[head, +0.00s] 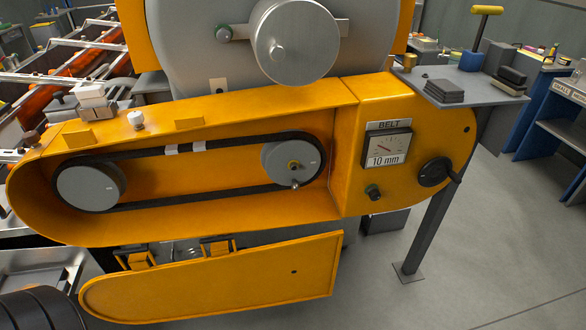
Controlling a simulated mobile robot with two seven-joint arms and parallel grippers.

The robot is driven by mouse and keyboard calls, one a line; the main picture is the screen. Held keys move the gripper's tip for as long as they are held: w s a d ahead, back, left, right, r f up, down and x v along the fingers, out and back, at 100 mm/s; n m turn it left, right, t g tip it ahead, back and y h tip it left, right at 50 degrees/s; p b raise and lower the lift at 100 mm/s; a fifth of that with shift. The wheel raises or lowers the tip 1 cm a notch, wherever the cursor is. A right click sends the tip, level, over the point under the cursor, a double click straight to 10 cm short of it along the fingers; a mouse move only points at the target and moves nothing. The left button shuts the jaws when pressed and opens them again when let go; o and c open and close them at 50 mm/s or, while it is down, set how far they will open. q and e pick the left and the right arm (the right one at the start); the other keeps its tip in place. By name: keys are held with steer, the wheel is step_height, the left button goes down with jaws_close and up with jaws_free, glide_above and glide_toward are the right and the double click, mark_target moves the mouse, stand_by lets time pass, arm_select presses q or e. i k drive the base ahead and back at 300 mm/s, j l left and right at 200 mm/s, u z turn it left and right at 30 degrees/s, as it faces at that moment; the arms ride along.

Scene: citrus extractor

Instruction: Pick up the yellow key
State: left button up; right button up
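A yellow T-handled key (487,10) stands upright at the upper right in the head view. Neither of my grippers is in view.
Dark flat blocks (445,91) and a black stack (508,78) share the shelf. To its left is an orange belt housing (230,209) with a gauge (388,148) and black hand knob (434,172). An orange cover (215,285) hangs below. Grey floor (480,270) is clear at right.

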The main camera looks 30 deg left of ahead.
mark_target(485, 10)
steer(key=i+l+u, duration=0.1)
steer(key=u, duration=0.3)
steer(key=i+l+u, duration=0.1)
steer(key=u, duration=0.3)
steer(key=i+l+u, duration=0.1)
steer(key=l+u, duration=0.15)
steer(key=u, duration=0.15)
steer(key=i+l+u, duration=0.1)
steer(key=l+u, duration=0.15)
steer(key=l, duration=0.15)
steer(key=l+u, duration=0.2)
steer(key=l, duration=0.25)
steer(key=i+l+u, duration=0.1)
steer(key=l, duration=0.35)
steer(key=l+u, duration=0.1)
steer(key=l, duration=0.4)
steer(key=i+l, duration=0.1)
steer(key=l, duration=0.9)
steer(key=l+u, duration=0.1)
steer(key=l, duration=0.85)
steer(key=i+l, duration=0.05)
